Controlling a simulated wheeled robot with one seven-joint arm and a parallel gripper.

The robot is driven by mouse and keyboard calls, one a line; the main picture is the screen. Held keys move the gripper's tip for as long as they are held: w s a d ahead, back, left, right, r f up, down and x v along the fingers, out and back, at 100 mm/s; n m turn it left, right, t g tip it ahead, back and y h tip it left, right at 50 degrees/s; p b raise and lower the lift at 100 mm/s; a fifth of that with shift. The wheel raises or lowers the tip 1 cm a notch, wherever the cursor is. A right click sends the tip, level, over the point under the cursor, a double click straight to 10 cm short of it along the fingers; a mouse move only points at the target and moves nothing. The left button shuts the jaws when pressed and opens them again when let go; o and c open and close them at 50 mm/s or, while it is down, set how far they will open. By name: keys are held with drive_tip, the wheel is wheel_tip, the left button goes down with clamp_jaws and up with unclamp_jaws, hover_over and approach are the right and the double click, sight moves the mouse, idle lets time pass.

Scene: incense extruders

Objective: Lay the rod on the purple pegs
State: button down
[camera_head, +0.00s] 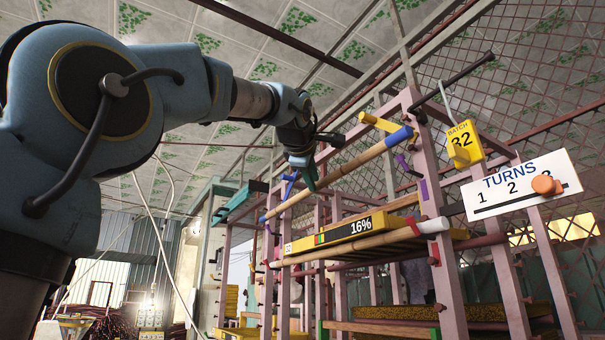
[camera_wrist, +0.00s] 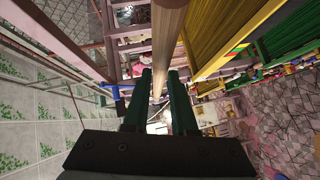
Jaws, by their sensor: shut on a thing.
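The rod (camera_head: 345,169) is long and tan with blue ends, and it slants up to the right across the front of a pink rack. My gripper (camera_head: 311,182) is shut on it, left of its middle. In the wrist view the rod (camera_wrist: 168,40) runs away from between the green fingers (camera_wrist: 162,98). A purple peg (camera_head: 404,162) juts from the right post, just below the rod's right blue end, and a gap shows between them. A purple band marks that post lower down. A matching purple peg on the left post is not clear to me.
Yellow pegs (camera_head: 378,122) jut above the rod's right end, and a blue peg (camera_head: 290,178) shows on the left. Below lie a yellow tray marked 16% (camera_head: 340,231) and another rod (camera_head: 370,242) with a white end. A TURNS sign (camera_head: 522,185) hangs right.

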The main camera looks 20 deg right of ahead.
sight(324, 181)
drive_tip(key=d, duration=0.2)
drive_tip(key=d+p, duration=0.1)
drive_tip(key=shift+w+d+r, duration=0.1)
drive_tip(key=shift+w+d, duration=0.1)
drive_tip(key=shift+w, duration=0.1)
wheel_tip(324, 181, down, 4)
drive_tip(key=b, duration=0.4)
drive_tip(key=shift+d, duration=0.15)
drive_tip(key=shift+c, duration=1.6)
unclamp_jaws()
drive_tip(key=s+a+b, duration=0.1)
drive_tip(key=a+b, duration=0.2)
drive_tip(key=a, duration=0.7)
drive_tip(key=shift+s, duration=0.4)
drive_tip(key=shift+d, duration=0.1)
